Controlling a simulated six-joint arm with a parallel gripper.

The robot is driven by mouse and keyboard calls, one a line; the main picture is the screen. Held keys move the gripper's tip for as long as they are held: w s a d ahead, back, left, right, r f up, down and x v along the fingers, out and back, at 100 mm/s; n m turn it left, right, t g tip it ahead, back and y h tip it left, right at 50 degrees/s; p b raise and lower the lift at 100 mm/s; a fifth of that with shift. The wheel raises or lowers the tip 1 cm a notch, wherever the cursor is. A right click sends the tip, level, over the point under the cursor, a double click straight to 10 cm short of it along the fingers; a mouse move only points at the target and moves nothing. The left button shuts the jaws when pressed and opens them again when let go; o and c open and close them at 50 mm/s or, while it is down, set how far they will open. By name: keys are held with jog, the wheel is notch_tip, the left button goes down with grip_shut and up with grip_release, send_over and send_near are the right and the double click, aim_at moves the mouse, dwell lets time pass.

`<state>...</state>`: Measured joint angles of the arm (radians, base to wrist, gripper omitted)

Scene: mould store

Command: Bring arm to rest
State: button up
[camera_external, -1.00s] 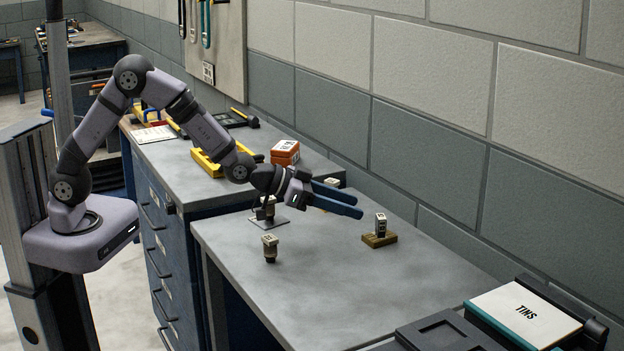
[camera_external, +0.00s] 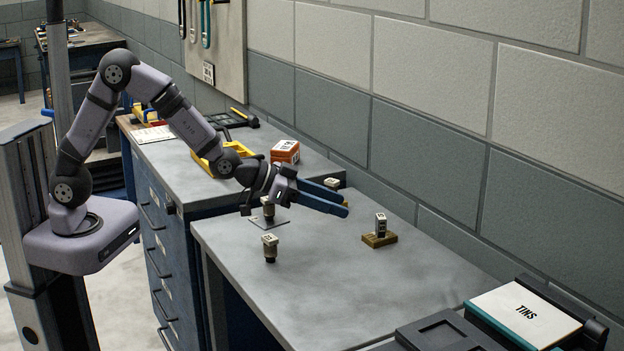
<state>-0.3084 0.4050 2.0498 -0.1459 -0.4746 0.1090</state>
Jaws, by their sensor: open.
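My gripper (camera_external: 335,199) is open and empty, with its blue fingers pointing right above the grey bench (camera_external: 330,270). My arm reaches from its base at the left, over the drawer cabinet. Below and left of the fingers a small labelled piece (camera_external: 268,207) stands on a thin grey plate, partly behind my wrist. In front of it a similar labelled piece (camera_external: 270,247) stands upright on the bench. To the right, a labelled block (camera_external: 380,224) stands upright on a brass-coloured base (camera_external: 379,240), apart from my gripper.
An orange box (camera_external: 285,152) and yellow items (camera_external: 210,158) sit on the cabinet top. A small pale-topped piece (camera_external: 333,183) is behind the fingers. The bench's middle is clear.

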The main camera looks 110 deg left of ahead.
jog(key=s+d+m+h, duration=0.1)
jog(key=d, duration=0.2)
jog(key=s+d+f+g, duration=0.1)
jog(key=d, duration=0.2)
jog(key=s+d+f+m+h+p, duration=0.1)
jog(key=d, duration=0.2)
jog(key=shift+d+m+g+h, duration=0.1)
jog(key=shift+m+g+h, duration=0.2)
jog(key=shift+g, duration=0.1)
jog(key=s+d+m+g, duration=0.1)
jog(key=s+d, duration=0.1)
jog(key=d, duration=0.1)
jog(key=s+d+f+m+g+h+p, duration=0.1)
jog(key=s+d, duration=0.2)
jog(key=s+d+f+m+g+h, duration=0.1)
jog(key=s+d, duration=0.1)
jog(key=d, duration=0.2)
jog(key=shift+s+f+m, duration=0.1)
jog(key=shift+s+m, duration=0.2)
jog(key=shift+s, duration=0.1)
jog(key=s+n+g+p, duration=0.2)
jog(key=s+g+p, duration=0.3)
jog(key=s, duration=1.8)
jog(key=shift+s+d+r+g, duration=0.3)
jog(key=shift+s+r+g, duration=0.1)
jog(key=shift+g, duration=0.8)
